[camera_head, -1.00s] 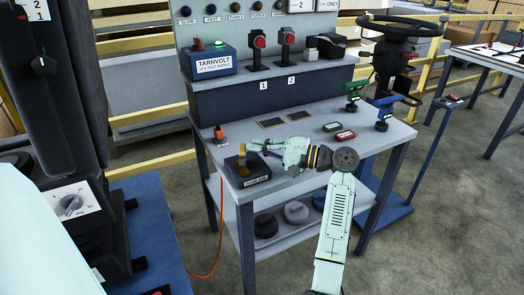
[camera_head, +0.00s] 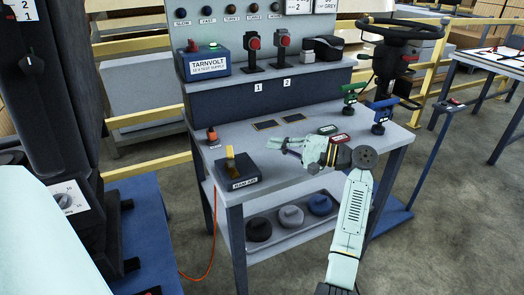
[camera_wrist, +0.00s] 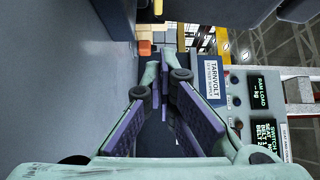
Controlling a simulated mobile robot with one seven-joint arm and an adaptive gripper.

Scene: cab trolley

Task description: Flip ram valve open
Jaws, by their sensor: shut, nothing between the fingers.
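The ram valve is a dark block (camera_head: 238,182) with a pale label on its front, at the near left corner of the trolley's top shelf. Its yellow lever (camera_head: 230,158) stands up from the block's top. My gripper (camera_head: 284,147) is over the shelf to the right of the valve, apart from the lever, with its fingers pointing left. In the wrist view its purple-padded fingers (camera_wrist: 162,78) come together at the tips with nothing between them.
The Tarnvolt supply box (camera_head: 208,62) stands on the raised back shelf beside two red-buttoned posts. An orange-topped item (camera_head: 212,136) is behind the valve. The shelf between valve and gripper is clear.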

